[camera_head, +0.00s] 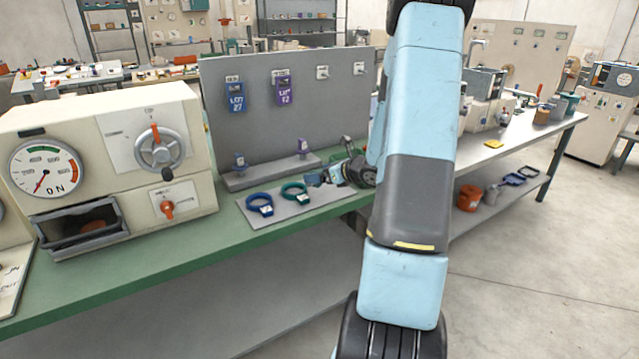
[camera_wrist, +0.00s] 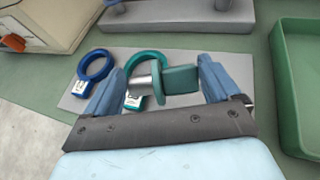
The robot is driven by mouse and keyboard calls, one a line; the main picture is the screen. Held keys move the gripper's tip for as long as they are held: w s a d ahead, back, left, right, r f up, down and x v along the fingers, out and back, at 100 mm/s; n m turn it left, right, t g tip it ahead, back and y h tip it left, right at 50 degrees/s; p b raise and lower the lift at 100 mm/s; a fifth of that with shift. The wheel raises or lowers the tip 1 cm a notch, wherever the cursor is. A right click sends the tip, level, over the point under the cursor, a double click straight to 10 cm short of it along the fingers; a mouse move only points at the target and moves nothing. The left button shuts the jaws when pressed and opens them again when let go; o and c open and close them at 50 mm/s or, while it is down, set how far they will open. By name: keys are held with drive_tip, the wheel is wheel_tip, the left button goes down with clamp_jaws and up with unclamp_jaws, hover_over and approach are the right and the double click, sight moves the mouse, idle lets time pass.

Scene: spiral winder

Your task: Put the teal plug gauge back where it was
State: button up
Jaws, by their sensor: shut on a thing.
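The teal plug gauge (camera_wrist: 180,80) lies sideways between the two blue fingers of my gripper (camera_wrist: 160,88) in the wrist view, its metal pin pointing left. My gripper is shut on it and holds it over the grey mat (camera_wrist: 72,103), overlapping the teal ring (camera_wrist: 146,56) in the picture. The height above the mat is hard to tell. In the head view my gripper (camera_head: 328,178) is at the right end of the mat (camera_head: 275,214), beside the teal ring (camera_head: 296,192). The plug gauge is too small to make out clearly there.
A blue ring (camera_wrist: 96,66) lies left of the teal ring. A green tray (camera_wrist: 284,100) stands at the right in the wrist view.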

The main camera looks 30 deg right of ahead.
wheel_tip(320, 180, down, 4)
drive_tip(key=shift+w+r, duration=0.15)
drive_tip(key=shift+r, duration=0.1)
drive_tip(key=o, duration=0.9)
drive_tip(key=shift+r, duration=0.1)
